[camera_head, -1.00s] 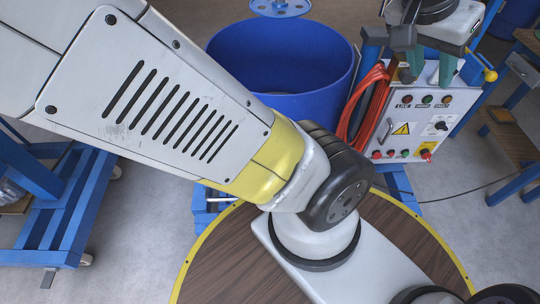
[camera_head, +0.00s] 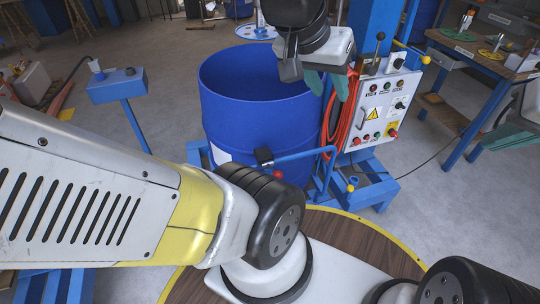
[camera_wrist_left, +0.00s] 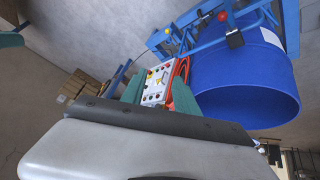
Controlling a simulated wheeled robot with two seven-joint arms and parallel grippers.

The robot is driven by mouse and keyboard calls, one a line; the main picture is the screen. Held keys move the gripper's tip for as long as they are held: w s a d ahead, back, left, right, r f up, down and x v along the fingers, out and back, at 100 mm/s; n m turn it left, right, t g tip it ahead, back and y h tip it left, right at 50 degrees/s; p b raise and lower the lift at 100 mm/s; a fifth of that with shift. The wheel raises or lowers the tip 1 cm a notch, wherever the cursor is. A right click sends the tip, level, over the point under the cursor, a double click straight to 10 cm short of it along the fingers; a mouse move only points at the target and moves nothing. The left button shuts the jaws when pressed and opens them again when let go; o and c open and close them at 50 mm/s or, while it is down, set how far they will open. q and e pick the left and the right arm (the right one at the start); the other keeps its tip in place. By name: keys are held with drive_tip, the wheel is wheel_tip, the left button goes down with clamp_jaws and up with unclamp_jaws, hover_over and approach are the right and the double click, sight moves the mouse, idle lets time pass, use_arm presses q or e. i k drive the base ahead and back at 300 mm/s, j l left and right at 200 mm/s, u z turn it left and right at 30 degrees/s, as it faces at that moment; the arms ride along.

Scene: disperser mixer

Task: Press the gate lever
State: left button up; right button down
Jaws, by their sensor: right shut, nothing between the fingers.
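The frames do not make clear which handle is the gate lever. A blue bar with a black end block (camera_head: 263,156) crosses the front of the blue drum (camera_head: 255,125). In the left wrist view, that black block (camera_wrist_left: 234,39) is beside the drum (camera_wrist_left: 245,80). My left gripper (camera_head: 327,84) is open and empty, above the drum's right rim. My right gripper (camera_head: 508,140) is shut and empty at the right edge, partly cut off.
Red hose (camera_head: 337,115) hangs between drum and control box. A blue pedestal (camera_head: 117,86) stands left, and a workbench (camera_head: 470,60) with small parts stands right. A dark cable (camera_head: 425,160) crosses the floor. Grey floor is open between the box and the bench.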

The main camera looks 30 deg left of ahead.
sight(264, 156)
drive_tip(key=j+u, duration=0.1)
drive_tip(key=j, duration=1.1)
drive_tip(key=j+z, duration=0.15)
drive_tip(key=k+j+z, duration=0.15)
drive_tip(key=j, duration=0.1)
